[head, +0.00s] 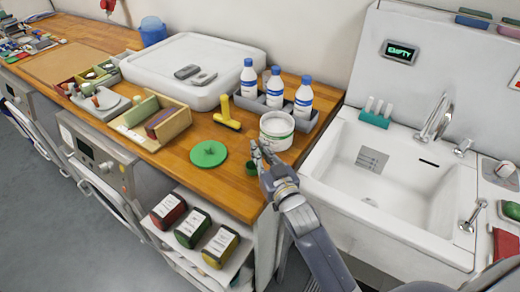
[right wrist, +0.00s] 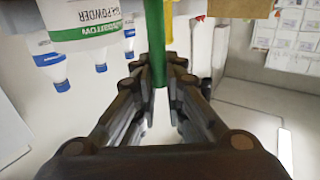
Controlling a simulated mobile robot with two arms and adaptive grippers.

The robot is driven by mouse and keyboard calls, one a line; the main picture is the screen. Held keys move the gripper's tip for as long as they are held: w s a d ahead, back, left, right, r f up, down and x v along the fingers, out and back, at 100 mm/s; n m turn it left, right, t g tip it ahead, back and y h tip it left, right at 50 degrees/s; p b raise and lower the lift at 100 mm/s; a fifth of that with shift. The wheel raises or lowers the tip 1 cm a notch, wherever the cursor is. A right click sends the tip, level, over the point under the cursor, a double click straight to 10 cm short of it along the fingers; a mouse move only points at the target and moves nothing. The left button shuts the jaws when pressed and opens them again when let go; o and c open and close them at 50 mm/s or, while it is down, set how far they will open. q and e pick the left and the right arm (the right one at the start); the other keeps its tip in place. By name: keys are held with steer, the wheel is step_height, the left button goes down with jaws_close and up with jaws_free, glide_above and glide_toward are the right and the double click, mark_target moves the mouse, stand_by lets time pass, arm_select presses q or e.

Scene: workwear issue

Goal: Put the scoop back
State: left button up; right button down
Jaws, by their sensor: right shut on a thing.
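My right gripper (head: 262,158) is at the front right of the wooden counter, shut on the green scoop (head: 251,168). In the right wrist view the scoop's green handle (right wrist: 155,40) stands between the fingertips (right wrist: 158,82). I cannot tell whether the scoop touches the counter. The white powder tub (head: 277,130) with a green band stands open just behind the gripper; it also shows in the right wrist view (right wrist: 85,22). Its green lid (head: 208,153) lies flat on the counter to the left. My left gripper is not in view.
Several blue-capped bottles (head: 248,78) stand in a grey rack behind the tub. A yellow tool (head: 228,115) and a wooden divided box (head: 150,120) are to the left. A white sink (head: 390,165) is right of the counter.

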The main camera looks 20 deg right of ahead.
steer(key=shift+f, duration=0.1)
steer(key=c, duration=1.7)
jaws_free()
steer(key=shift+o, duration=0.2)
steer(key=s+b, duration=0.2)
steer(key=s, duration=1)
steer(key=shift+d, duration=0.4)
